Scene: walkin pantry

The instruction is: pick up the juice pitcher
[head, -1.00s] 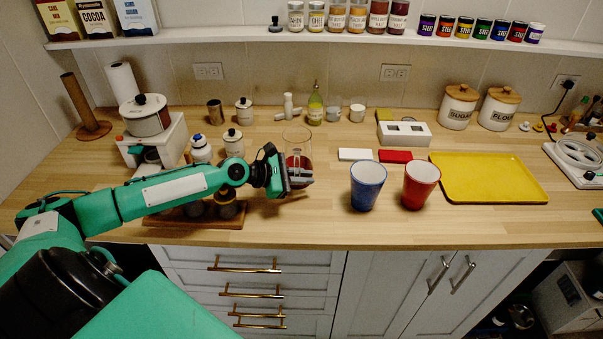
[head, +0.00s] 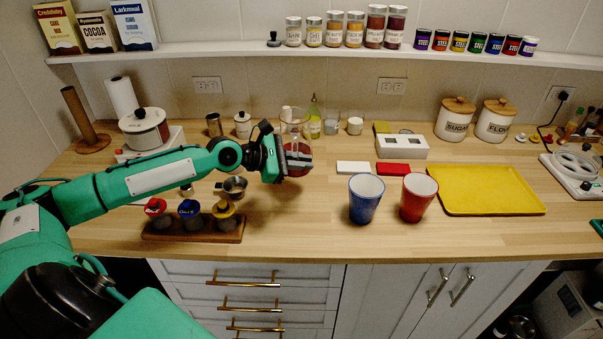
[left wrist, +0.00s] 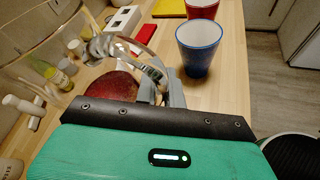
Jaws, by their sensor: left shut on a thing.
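The juice pitcher (head: 294,127) is clear glass with dark red juice low inside. It is upright just right of my left gripper (head: 296,160), which is shut on it and appears to hold it above the counter. In the left wrist view the pitcher's red juice (left wrist: 112,88) and clear wall show beyond the gripper body, with the grey fingers (left wrist: 160,85) closed at the pitcher's handle side. The pitcher's base is partly hidden by the gripper. My right gripper is not in view.
A blue cup (head: 366,203) and a red cup (head: 417,203) stand to the right, before a yellow tray (head: 490,186). A wooden rack (head: 196,230) with several capped jars and a small metal pot (head: 234,186) are below my arm. Counter in front of the pitcher is clear.

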